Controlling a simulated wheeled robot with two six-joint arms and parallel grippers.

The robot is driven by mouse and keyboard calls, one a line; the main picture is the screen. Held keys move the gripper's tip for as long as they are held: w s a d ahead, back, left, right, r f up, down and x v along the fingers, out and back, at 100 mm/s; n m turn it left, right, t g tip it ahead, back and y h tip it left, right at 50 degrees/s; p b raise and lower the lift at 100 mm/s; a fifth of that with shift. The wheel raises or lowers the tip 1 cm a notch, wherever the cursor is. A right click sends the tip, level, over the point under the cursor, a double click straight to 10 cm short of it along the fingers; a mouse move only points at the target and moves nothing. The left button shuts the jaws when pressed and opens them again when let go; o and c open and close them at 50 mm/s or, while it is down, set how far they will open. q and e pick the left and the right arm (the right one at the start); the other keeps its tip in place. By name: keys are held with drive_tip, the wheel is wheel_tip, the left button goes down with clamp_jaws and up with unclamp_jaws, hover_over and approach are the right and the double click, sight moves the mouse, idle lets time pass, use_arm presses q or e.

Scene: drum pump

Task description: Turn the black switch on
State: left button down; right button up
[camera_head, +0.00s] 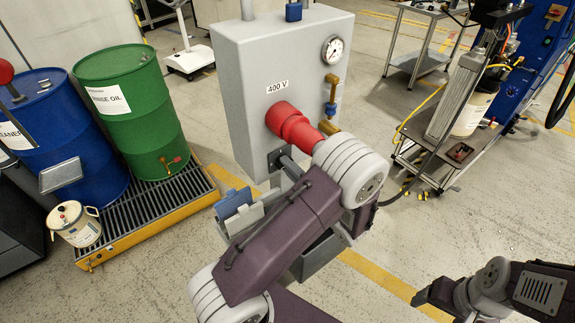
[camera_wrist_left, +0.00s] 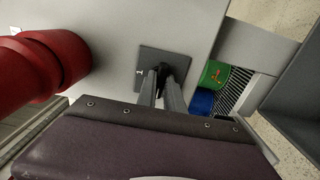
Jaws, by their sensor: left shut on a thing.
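The black switch (camera_wrist_left: 163,72) sits on a square dark plate (camera_wrist_left: 151,56) on the front of the grey 400 V cabinet (camera_head: 240,70). In the head view the plate (camera_head: 277,160) shows below the red connector, and the switch itself is largely hidden by my gripper. My left gripper (camera_wrist_left: 168,82) reaches straight to the plate, its two grey fingers shut on the switch. The left gripper also shows in the head view (camera_head: 288,164). A small mark is on the plate beside the switch. Of my right arm only links show at the lower right; I see no fingers.
A large red connector (camera_head: 290,125) juts out just above the plate, close to my left wrist. Blue and green (camera_head: 130,100) drums stand on a yellow-edged grate at left. A cart (camera_head: 430,160) stands right.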

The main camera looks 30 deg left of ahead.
use_arm(q)
drive_tip(key=m+p, duration=0.4)
drive_tip(key=p, duration=0.1)
idle(0.5)
drive_tip(key=m+p, duration=0.4)
idle(0.7)
